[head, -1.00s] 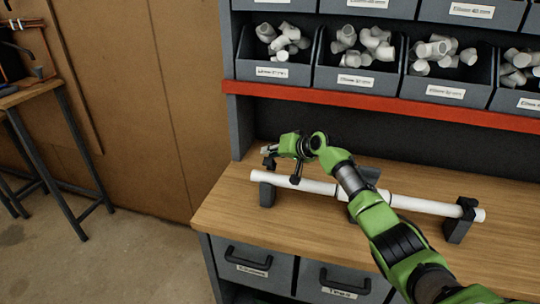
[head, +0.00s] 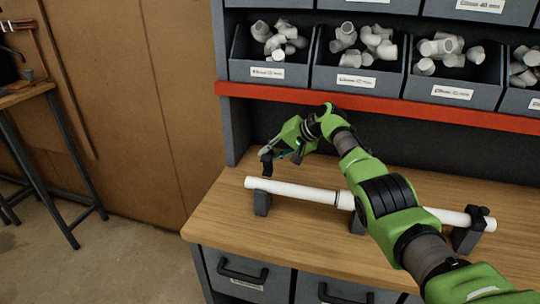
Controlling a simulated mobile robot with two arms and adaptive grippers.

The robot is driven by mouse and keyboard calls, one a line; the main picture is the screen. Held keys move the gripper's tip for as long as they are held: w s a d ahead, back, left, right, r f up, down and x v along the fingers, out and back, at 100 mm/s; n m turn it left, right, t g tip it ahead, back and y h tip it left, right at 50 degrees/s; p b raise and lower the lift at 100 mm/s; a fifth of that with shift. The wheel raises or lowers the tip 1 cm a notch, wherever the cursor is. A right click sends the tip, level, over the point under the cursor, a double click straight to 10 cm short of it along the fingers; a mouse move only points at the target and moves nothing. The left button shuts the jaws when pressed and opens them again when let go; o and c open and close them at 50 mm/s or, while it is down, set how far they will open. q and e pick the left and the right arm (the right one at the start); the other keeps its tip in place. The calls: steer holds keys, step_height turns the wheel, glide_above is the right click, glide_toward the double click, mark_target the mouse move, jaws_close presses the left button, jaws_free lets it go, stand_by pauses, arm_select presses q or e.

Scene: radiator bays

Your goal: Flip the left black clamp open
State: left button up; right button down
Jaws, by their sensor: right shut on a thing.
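The left black clamp (head: 266,168) stands up above its dark support block (head: 261,204), behind the left end of the white pipe (head: 305,194). My right gripper (head: 268,154) is shut on the clamp's upper part, and its fingers partly hide it. The pipe lies across the dark support blocks on the wooden bench. The right black clamp (head: 480,211) sits over the pipe near its right end. My right arm crosses in front of the pipe and hides part of its right half. My left gripper is not in view.
Grey bins (head: 357,66) of white pipe fittings stand on a shelf with a red edge (head: 370,106) above the bench. The wooden bench top (head: 232,216) is clear at the left and front. Grey drawers (head: 238,275) sit below.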

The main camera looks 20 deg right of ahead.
stand_by(0.3)
steer(key=c, duration=1.9)
jaws_free()
steer(key=shift+v, duration=5.95)
steer(key=shift+f, duration=0.1)
